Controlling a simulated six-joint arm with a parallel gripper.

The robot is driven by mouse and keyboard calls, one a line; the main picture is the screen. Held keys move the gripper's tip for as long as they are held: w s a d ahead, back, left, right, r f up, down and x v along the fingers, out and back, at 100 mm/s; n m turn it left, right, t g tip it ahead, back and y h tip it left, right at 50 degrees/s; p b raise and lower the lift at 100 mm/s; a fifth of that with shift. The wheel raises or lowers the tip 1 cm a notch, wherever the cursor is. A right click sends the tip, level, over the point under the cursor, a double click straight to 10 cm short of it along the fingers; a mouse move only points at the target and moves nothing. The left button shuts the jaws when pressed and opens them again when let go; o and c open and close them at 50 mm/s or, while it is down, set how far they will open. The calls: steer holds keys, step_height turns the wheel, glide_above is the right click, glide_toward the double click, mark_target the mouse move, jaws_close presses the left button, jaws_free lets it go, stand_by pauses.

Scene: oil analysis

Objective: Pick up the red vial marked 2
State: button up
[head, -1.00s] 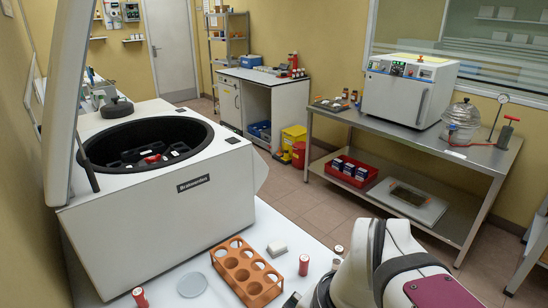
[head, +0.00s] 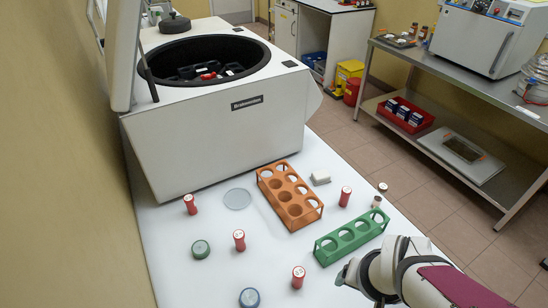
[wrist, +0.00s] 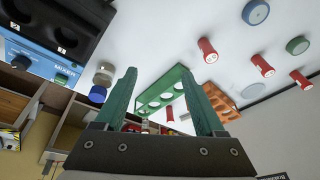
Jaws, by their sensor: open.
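Several red vials with pale caps stand apart on the white table in the head view: one at the left (head: 190,204), one in the middle (head: 239,240), one at the front (head: 298,277) and one right of the orange rack (head: 345,197). Their numbers are too small to read, so I cannot tell which is marked 2. Red vials also show in the wrist view, one nearer (wrist: 208,50) and one farther right (wrist: 262,66). My gripper (wrist: 158,71) is open and empty, its green fingers apart; no vial is between them. In the head view my arm is at the lower right.
An orange rack (head: 272,184) and a green rack (head: 321,258) stand on the table. A large centrifuge (head: 221,133) fills the back. A mixer (wrist: 38,62) shows in the wrist view.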

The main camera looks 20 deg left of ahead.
mark_target(242, 240)
steer(key=w+a+f+n+t+y, duration=0.25)
steer(key=w+a+f+n, duration=0.35)
steer(key=w, duration=0.4)
steer(key=a+f+n+t+y, duration=0.1)
steer(key=a, duration=0.2)
steer(key=w+a+f+n+y, duration=0.1)
steer(key=a, duration=0.3)
steer(key=a+f+t+y, duration=0.1)
steer(key=a+f, duration=0.1)
steer(key=a, duration=0.1)
steer(key=shift+w+a+n+t+y, duration=0.15)
steer(key=shift+n+t+y, duration=0.1)
steer(key=shift+n+t, duration=0.15)
steer(key=s+a+n+y, duration=0.1)
steer(key=a, duration=0.1)
steer(key=s+a+f+n+y, duration=0.1)
steer(key=a, duration=0.1)
steer(key=s+a+n+y, duration=0.1)
steer(key=a+y, duration=0.1)
steer(key=shift+s+a+f, duration=0.2)
steer(key=shift+s, duration=0.2)
steer(key=x, duration=0.7)
steer(key=shift+a, duration=0.35)
jaws_close()
